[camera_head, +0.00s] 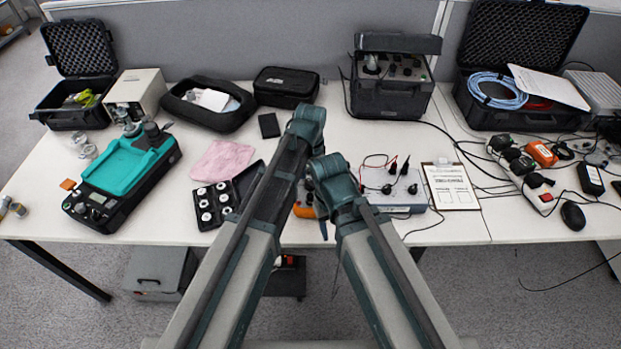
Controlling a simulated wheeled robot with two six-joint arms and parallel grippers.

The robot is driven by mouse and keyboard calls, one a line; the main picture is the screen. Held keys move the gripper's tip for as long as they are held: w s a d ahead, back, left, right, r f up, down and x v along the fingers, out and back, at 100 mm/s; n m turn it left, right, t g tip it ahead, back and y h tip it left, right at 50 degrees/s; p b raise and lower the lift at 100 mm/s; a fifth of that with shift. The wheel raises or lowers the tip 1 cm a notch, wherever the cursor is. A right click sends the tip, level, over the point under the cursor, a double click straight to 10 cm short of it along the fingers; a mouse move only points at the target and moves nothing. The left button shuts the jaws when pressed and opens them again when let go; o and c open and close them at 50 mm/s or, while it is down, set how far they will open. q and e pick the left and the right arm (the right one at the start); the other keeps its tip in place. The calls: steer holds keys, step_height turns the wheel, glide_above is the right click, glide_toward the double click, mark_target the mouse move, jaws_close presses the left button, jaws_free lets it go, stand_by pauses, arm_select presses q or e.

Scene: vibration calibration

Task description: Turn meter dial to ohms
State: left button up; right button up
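An orange object (303,211), possibly the meter, shows only in part between my two arms near the table's front edge. Its dial is hidden, so I cannot read its setting. My two arms rise from the bottom and cover the middle of the table. My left arm reaches farther up, and its joint stands in front of the table's centre. My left gripper is mostly hidden behind the arm links, and its fingers cannot be made out. My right gripper is hidden behind its own arm. I cannot tell whether either touches the orange object.
A teal-topped device (125,165), a pink cloth (222,161) and a black tray of round parts (212,205) lie left. A grey box with leads (395,188) and a clipboard (451,187) lie right. Cables, a power strip and another orange device (541,153) crowd the far right.

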mark_target(310, 181)
arm_select(q)
steer(key=shift+r, duration=0.1)
arm_select(e)
steer(key=shift+r, duration=0.15)
arm_select(q)
step_height(310, 181, up, 14)
steer(key=p, duration=1.4)
arm_select(e)
step_height(310, 181, up, 14)
steer(key=shift+f, duration=0.2)
arm_select(q)
steer(key=shift+f, duration=0.25)
